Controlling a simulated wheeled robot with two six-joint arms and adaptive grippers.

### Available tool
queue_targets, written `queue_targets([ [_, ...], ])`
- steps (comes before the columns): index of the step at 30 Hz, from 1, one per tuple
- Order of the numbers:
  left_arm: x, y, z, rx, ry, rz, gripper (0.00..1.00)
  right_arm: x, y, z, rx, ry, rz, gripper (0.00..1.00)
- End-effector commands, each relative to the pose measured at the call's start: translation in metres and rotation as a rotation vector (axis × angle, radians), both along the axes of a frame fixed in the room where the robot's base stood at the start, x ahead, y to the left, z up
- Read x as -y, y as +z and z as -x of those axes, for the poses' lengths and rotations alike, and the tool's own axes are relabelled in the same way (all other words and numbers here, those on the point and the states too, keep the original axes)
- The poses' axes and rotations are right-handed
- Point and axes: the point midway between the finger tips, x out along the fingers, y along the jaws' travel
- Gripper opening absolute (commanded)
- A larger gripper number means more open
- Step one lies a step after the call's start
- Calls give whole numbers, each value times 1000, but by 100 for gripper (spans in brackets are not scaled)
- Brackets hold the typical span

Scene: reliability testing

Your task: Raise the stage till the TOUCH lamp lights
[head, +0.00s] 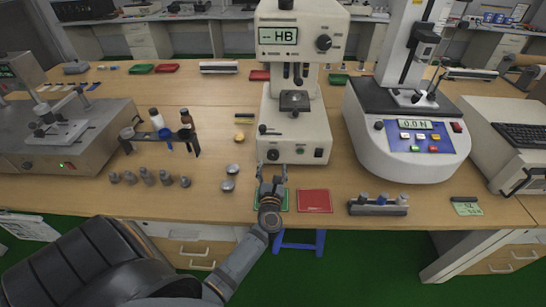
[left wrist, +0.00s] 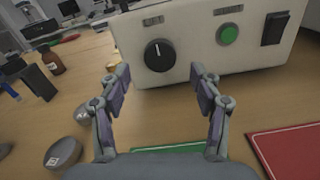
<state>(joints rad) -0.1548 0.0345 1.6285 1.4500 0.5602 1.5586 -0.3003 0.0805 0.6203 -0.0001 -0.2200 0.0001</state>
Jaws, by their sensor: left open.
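The cream tester (head: 292,137) with an HB display (head: 285,35) stands at the middle of the bench. Its small dark stage (head: 295,101) sits below the indenter, with a visible gap. On its lower front are a black knob (left wrist: 159,55), a round green lamp or button (left wrist: 228,34) and a black switch (left wrist: 275,28). The labels are too blurred to read, so I cannot tell which is the TOUCH lamp. My left gripper (head: 272,173) is open and empty just in front of the base. In the left wrist view its fingers (left wrist: 161,78) frame the knob, apparently not touching it.
A green mat (head: 277,205) and a red mat (head: 314,201) lie at the front edge. Small metal discs (head: 228,185) and several weights (head: 148,177) lie left. A bottle rack (head: 181,137) stands further left. A force tester (head: 408,150) stands right.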

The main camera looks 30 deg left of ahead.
Motion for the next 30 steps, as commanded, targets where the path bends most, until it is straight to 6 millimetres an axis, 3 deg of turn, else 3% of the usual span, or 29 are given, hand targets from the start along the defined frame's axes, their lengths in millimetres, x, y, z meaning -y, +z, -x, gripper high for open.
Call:
queue_targets([
  [3,-13,2,-21,2,-1,-2,64,0,4,0,0,0,0,33],
  [8,-24,1,-39,0,0,-2,64,0,4,0,0,0,0,33],
  [19,-28,0,-45,-1,0,-1,63,0,4,0,0,0,0,33],
  [30,-27,0,-45,-1,-1,-1,13,0,4,0,0,0,0,33],
])
